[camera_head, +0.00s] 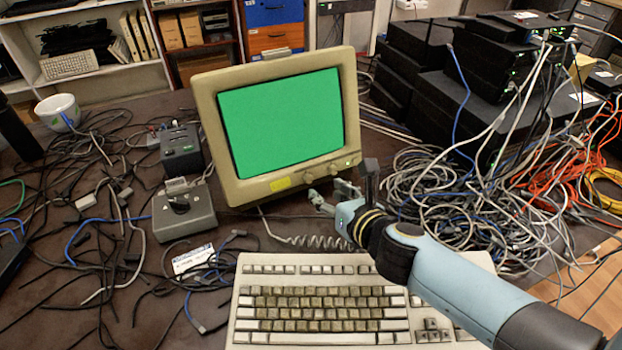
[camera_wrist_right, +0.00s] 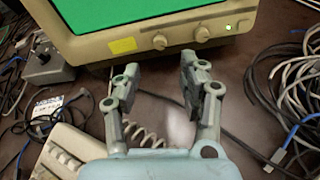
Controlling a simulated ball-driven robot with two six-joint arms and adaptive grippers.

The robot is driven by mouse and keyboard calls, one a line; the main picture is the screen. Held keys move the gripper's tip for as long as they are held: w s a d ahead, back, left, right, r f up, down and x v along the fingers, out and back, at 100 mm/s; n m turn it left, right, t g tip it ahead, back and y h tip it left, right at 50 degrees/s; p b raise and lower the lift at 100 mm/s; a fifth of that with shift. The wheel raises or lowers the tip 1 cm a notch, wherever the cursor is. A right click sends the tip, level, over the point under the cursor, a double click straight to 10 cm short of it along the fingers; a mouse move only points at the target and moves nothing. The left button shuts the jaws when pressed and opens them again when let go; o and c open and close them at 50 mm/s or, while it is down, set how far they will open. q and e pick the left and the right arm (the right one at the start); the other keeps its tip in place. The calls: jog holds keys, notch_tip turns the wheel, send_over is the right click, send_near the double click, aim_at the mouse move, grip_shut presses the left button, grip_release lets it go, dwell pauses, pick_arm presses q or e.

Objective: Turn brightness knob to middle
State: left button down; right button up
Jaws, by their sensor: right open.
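The beige monitor (camera_head: 283,127) with a lit green screen stands behind the keyboard. Two round knobs sit on its lower bezel, a left knob (camera_head: 308,178) and a right knob (camera_head: 333,170). I cannot tell which one is for brightness, nor read their markings. My right gripper (camera_head: 327,193) is just in front of and below the knobs, open and empty. In the right wrist view the gripper (camera_wrist_right: 158,66) has its fingers spread, with the left knob (camera_wrist_right: 160,42) beyond the gap and the right knob (camera_wrist_right: 202,34) beyond the right finger. The fingers appear apart from both knobs.
A beige keyboard (camera_head: 322,303) lies in front of the monitor. A grey joystick box (camera_head: 184,211) and loose cables are to the left. A heap of cables (camera_head: 455,190) and stacked black devices (camera_head: 490,85) crowd the right.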

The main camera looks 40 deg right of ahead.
aim_at(310, 180)
jog(key=x, duration=0.4)
jog(key=shift+f+b, duration=0.1)
jog(key=shift+b, duration=0.25)
jog(key=x, duration=0.2)
jog(key=shift+w+b, duration=0.25)
jog(key=shift+b, duration=0.05)
jog(key=shift+w+d+f, duration=0.1)
jog(key=shift+w+f, duration=0.15)
jog(key=shift+w, duration=0.3)
pick_arm(q)
jog(key=shift+w+f, duration=0.6)
jog(key=shift+f, duration=0.2)
jog(key=shift+s, duration=0.1)
pick_arm(e)
jog(key=c, duration=0.4)
pick_arm(q)
jog(key=shift+s, duration=0.4)
pick_arm(e)
grip_shut()
